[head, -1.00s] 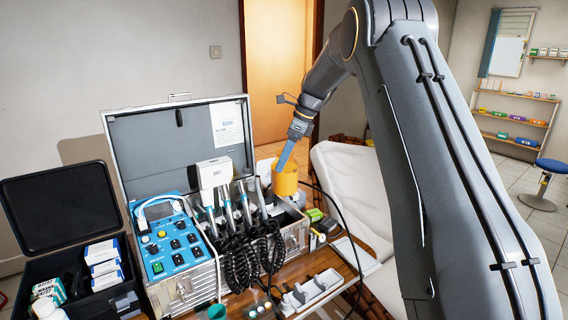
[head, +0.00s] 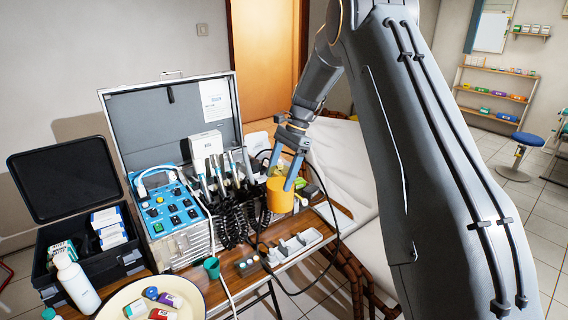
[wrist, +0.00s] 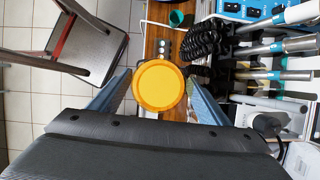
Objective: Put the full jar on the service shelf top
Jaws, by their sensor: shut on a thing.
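An orange-yellow jar (head: 280,194) is held upright between the two blue fingers of my gripper (head: 284,178), in front of the open metal case. In the wrist view the round yellow lid of the jar (wrist: 158,85) sits between the fingertips (wrist: 160,92), with the wooden table and the floor below. My gripper is shut on the jar. The jar appears to be above the table's right part; its exact height is unclear. A wall shelf unit (head: 492,92) with several boxes stands at the far right; I cannot tell whether it is the service shelf.
The open dental case (head: 185,247) with a blue control panel and coiled black hoses stands close to the jar. A white holder (head: 292,246), a green cup (head: 212,267) and a cream tray (head: 118,300) are in front. A white chair (head: 345,150) is behind.

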